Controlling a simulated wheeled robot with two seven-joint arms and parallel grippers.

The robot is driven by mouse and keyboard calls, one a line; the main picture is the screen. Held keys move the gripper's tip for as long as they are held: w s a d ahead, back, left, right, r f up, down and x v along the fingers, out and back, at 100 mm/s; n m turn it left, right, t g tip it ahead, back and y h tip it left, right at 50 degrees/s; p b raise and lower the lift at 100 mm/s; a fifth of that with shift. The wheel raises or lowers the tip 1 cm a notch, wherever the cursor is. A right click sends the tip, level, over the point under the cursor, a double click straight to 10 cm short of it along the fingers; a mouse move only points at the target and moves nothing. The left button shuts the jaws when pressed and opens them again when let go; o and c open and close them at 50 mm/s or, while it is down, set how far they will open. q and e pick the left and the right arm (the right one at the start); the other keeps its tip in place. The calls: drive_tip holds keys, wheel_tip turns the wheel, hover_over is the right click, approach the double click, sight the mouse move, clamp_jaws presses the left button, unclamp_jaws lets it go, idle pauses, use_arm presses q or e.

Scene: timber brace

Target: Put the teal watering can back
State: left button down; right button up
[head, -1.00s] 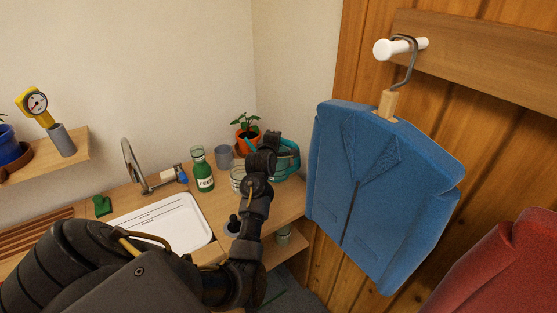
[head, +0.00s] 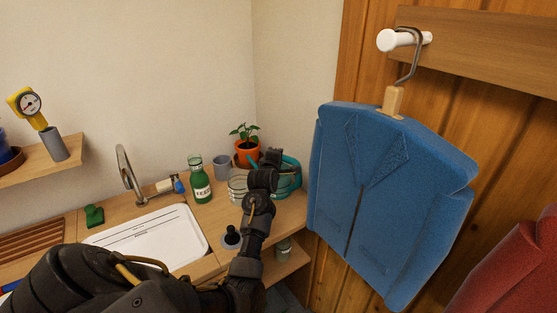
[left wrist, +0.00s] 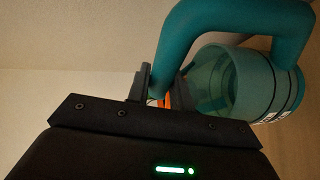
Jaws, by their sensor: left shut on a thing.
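The teal watering can (head: 289,178) is at the right end of the wooden counter, by the wall corner, partly hidden behind my left arm. My left gripper (head: 270,158) is at its left side. In the left wrist view the can (left wrist: 225,85) fills the upper right, with its thick handle arching over the open top. The left gripper (left wrist: 160,88) is shut on the can, seemingly at the handle's lower end. I cannot tell whether the can's base touches the counter. My right gripper is not in view.
A potted plant (head: 247,150), grey cup (head: 221,167), glass jar (head: 237,184) and green bottle (head: 199,182) stand close left of the can. A blue jacket (head: 390,190) hangs on the right. The white sink (head: 150,236) lies left.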

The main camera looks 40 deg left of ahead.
use_arm(q)
drive_tip(key=shift+f, duration=0.2)
drive_tip(key=c, duration=1.2)
unclamp_jaws()
drive_tip(key=shift+c, duration=0.2)
drive_tip(key=shift+r, duration=0.2)
drive_tip(key=shift+s+d, duration=0.15)
drive_tip(key=shift+s, duration=0.1)
drive_tip(key=v, duration=1.1)
drive_tip(key=shift+b, duration=0.45)
drive_tip(key=shift+s+d, duration=0.1)
drive_tip(key=shift+s, duration=0.05)
